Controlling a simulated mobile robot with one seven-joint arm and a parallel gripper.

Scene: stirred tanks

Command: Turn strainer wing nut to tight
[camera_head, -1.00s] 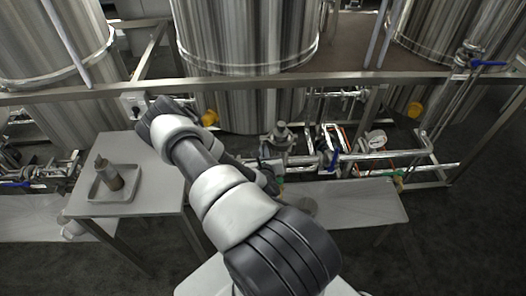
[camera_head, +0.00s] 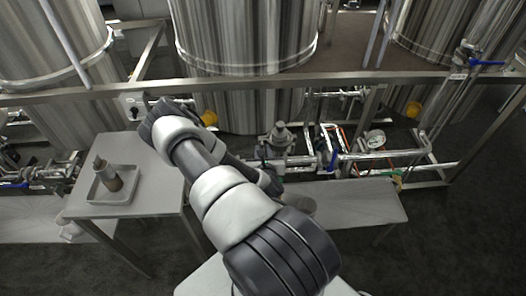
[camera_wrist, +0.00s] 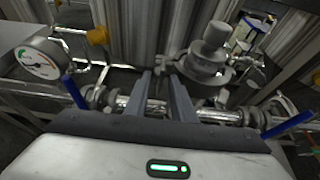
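My gripper (camera_wrist: 160,92) shows in the wrist view with its two dark fingers apart. A steel pipe shows in the gap between them, and I see nothing clamped there. A grey steel fitting with a round flange and a cylindrical top (camera_wrist: 207,60), possibly the strainer, stands just beyond and to the right of the fingers. It seems to be the upright fitting (camera_head: 280,137) on the pipe run in the head view. I cannot make out the wing nut clearly. In the head view my arm hides the gripper.
A pressure gauge (camera_wrist: 38,60) and blue valve handles, left (camera_wrist: 75,91) and right (camera_wrist: 289,125), flank the gripper. Large steel tanks (camera_head: 245,40) stand behind a frame rail (camera_head: 330,80). A side table (camera_head: 150,200) holds a tray with a bottle (camera_head: 112,180).

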